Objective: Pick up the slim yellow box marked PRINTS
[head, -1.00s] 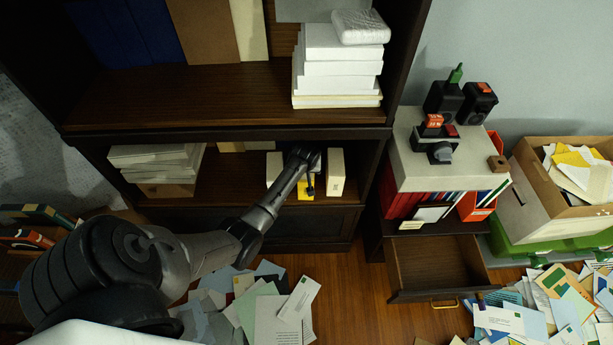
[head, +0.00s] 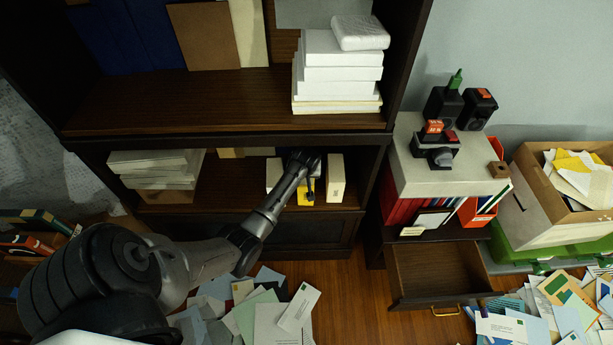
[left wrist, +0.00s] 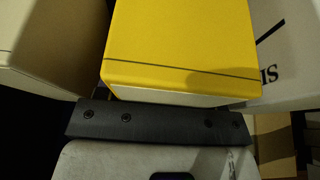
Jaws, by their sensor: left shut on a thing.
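The slim yellow box (head: 304,197) stands on the lower shelf of the dark bookcase, mostly hidden behind my left gripper (head: 310,187) in the head view. In the left wrist view the yellow box (left wrist: 180,45) fills the upper middle, right at the dark gripper bar (left wrist: 155,122). My left gripper is shut on the yellow box; the finger contact is hard to see. The PRINTS marking is not visible. My right gripper is not in view.
Pale boxes stand close on both sides: one at left (head: 273,172) and one at right (head: 336,177). White stacks lie on the lower shelf (head: 155,165) and upper shelf (head: 337,70). An open drawer (head: 435,272) is at right; papers (head: 270,318) cover the floor.

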